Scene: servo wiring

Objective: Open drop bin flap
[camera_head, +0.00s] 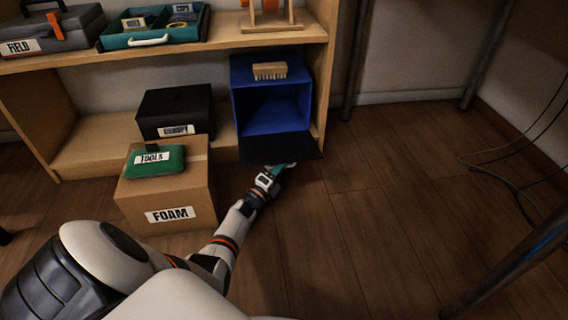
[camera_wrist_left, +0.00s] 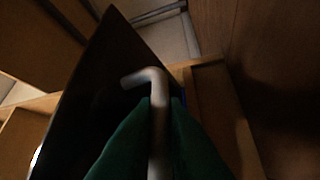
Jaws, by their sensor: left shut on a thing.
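The blue drop bin (camera_head: 270,104) stands on the lower shelf at its right end, with its front open and a dark inside. Its black flap (camera_head: 282,148) is folded down and juts forward, out past the shelf edge. My left gripper (camera_head: 279,170) is at the flap's front edge, low over the floor. In the left wrist view its green fingers (camera_wrist_left: 159,115) are shut on the grey bent bar handle (camera_wrist_left: 152,76) of the flap, and the dark flap panel (camera_wrist_left: 105,75) stands beside it. My right gripper is not in view.
A wooden brush (camera_head: 269,71) lies on top of the bin. A cardboard FOAM box (camera_head: 166,195) with a green TOOLS pouch (camera_head: 156,161) on it stands left of my left arm, before a black box (camera_head: 175,108). Floor to the right is clear; cables (camera_head: 510,178) hang at far right.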

